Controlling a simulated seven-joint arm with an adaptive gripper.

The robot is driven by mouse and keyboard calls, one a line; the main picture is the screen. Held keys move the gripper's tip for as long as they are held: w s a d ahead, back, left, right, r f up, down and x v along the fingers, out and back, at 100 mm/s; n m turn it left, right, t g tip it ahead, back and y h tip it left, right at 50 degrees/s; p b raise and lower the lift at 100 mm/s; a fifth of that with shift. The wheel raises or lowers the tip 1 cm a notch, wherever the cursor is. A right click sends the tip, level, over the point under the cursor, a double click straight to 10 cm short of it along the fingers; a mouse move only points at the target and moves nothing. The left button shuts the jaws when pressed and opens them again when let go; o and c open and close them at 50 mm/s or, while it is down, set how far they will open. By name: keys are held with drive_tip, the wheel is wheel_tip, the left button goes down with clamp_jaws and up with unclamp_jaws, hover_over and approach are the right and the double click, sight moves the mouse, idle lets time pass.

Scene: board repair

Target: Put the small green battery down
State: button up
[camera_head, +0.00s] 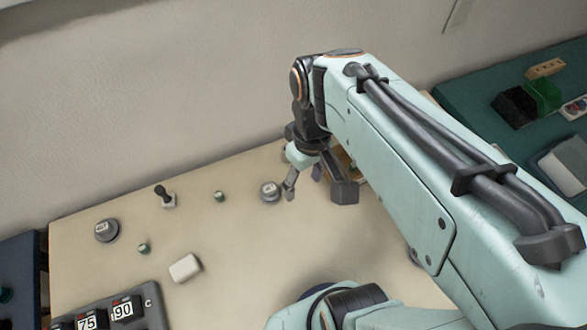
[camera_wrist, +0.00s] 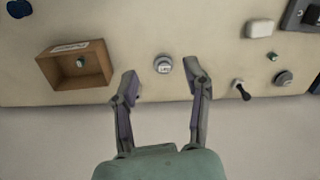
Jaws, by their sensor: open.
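My gripper (camera_head: 318,187) is open, its two fingers spread wide over the back of the table; it also shows in the wrist view (camera_wrist: 161,73). Nothing is clearly held between the fingers. In the wrist view a small green cylinder (camera_wrist: 80,62), like a battery, stands inside an open wooden box (camera_wrist: 92,77), left of the fingers. Two similar green cylinders stand on the table in the head view, one near the back (camera_head: 220,196) and one farther left (camera_head: 144,248). I cannot tell which is the task's battery. My arm hides most of the box in the head view.
A grey round labelled piece (camera_head: 270,192) stands beside the left finger in the head view. A black-handled lever (camera_head: 165,197), another round piece (camera_head: 106,231), a white block (camera_head: 185,268) and a numbered panel (camera_head: 110,312) lie farther left. A wall bounds the back.

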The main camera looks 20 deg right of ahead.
drive_tip(key=s+a+m, duration=0.1)
drive_tip(key=s+a, duration=0.3)
drive_tip(key=s, duration=0.3)
drive_tip(key=shift+s+m, duration=0.4)
